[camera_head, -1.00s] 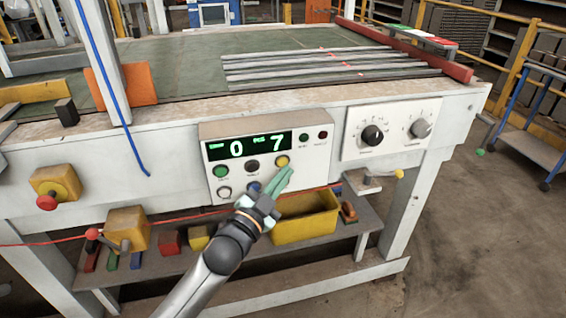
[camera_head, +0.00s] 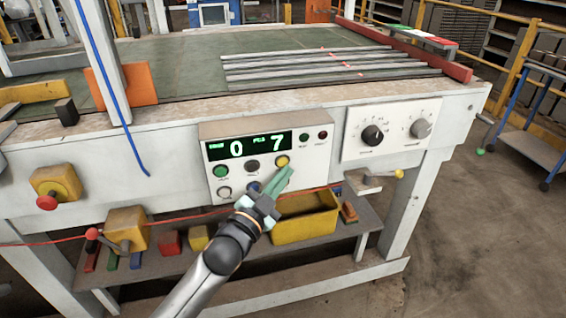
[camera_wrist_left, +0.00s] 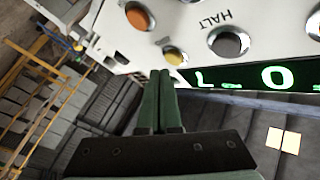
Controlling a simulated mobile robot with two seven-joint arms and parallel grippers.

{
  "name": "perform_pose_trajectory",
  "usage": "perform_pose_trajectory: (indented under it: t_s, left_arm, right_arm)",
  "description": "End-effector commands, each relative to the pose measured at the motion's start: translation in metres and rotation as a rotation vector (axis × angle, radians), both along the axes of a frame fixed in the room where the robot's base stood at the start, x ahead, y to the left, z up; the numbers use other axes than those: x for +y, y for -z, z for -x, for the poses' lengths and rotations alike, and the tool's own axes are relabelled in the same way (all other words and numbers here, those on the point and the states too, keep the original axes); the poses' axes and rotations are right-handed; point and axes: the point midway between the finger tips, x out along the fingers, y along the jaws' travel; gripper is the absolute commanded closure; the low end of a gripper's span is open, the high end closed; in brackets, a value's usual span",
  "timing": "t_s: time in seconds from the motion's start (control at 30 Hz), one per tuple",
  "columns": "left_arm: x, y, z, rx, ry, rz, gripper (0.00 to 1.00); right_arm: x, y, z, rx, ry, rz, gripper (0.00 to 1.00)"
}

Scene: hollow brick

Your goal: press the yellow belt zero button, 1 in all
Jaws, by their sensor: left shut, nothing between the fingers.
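The yellow button (camera_head: 282,160) is at the top right of the buttons on the control box, below the display. It also shows in the left wrist view (camera_wrist_left: 174,57), just beyond the fingertips. My left gripper (camera_head: 288,170) is shut and empty, its green fingers pointing up at the panel just below and right of the yellow button. In the left wrist view the fingertips (camera_wrist_left: 160,73) lie close to the button's edge; I cannot tell whether they touch it. My right gripper is not in view.
The display (camera_head: 248,146) reads 0 and 7. A green button (camera_head: 221,171), a black button (camera_head: 252,165) and a blue button (camera_head: 254,187) sit nearby. An orange button (camera_wrist_left: 140,17) shows in the left wrist view. A yellow bin (camera_head: 305,228) is below the box.

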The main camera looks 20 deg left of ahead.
Motion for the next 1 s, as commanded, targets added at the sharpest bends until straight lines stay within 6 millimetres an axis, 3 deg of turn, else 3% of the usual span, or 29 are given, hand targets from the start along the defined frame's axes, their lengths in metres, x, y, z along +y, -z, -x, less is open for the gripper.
perform_pose_trajectory:
  t_s: [1.0]
  left_arm:
    - [0.0057, -0.0003, -0.0082, 0.000, 0.000, 0.000, 1.00]
  right_arm:
    - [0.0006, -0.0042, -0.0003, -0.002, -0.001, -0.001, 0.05]
